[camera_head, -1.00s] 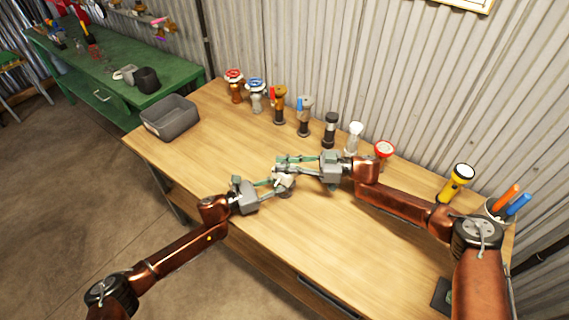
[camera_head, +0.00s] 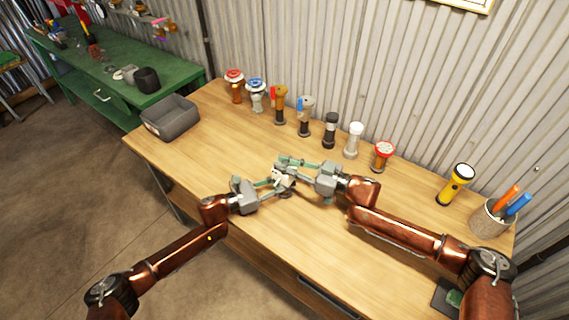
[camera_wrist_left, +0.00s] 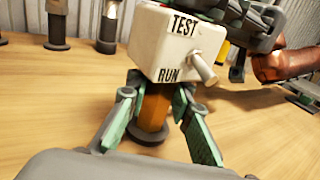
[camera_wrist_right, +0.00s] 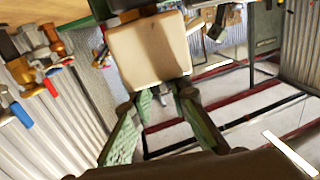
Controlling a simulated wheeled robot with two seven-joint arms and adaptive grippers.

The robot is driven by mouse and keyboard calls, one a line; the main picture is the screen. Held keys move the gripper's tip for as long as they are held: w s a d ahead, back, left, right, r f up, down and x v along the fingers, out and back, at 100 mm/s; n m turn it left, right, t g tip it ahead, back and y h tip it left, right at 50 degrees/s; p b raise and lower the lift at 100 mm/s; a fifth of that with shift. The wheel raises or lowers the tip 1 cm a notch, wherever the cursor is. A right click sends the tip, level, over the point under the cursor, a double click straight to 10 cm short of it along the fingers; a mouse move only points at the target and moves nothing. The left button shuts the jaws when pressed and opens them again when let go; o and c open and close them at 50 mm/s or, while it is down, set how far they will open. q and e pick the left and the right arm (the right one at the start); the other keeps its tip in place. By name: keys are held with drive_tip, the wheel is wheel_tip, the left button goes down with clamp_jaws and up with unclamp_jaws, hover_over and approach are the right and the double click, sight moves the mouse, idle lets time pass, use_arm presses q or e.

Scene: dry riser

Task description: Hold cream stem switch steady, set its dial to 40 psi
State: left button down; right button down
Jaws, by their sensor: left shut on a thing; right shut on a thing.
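The cream stem switch (camera_head: 282,178) stands near the middle of the table. In the left wrist view its cream box (camera_wrist_left: 160,45) has TEST and RUN labels, a short lever (camera_wrist_left: 203,68) and a brown stem (camera_wrist_left: 153,108) on a dark base. My left gripper (camera_head: 272,182) is shut on the stem, with one finger at each side in the left wrist view (camera_wrist_left: 158,112). My right gripper (camera_head: 287,163) is shut at the box's far upper side. The right wrist view shows a plain cream face (camera_wrist_right: 150,50) above its fingers (camera_wrist_right: 160,100). The dial and its reading are not visible.
Several valves and stem fittings stand along the wall, including a red-topped one (camera_head: 383,155) and a white-topped one (camera_head: 353,140). A yellow flashlight (camera_head: 455,185) and a pen cup (camera_head: 490,220) stand at right. A grey bin (camera_head: 170,118) sits at left. The front table (camera_head: 265,240) is clear.

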drive_tip(key=shift+s+a+m+t+h, duration=0.2)
drive_tip(key=shift+m+t+h, duration=0.3)
drive_tip(key=shift+m+t, duration=0.3)
drive_tip(key=shift+w+t, duration=0.1)
drive_tip(key=shift+t, duration=0.4)
drive_tip(key=shift+d+m+h, duration=0.15)
drive_tip(key=shift+m+h, duration=0.15)
drive_tip(key=c, duration=1.8)
unclamp_jaws()
drive_tip(key=shift+w+d, duration=0.1)
drive_tip(key=shift+d, duration=0.1)
drive_tip(key=v, duration=1.2)
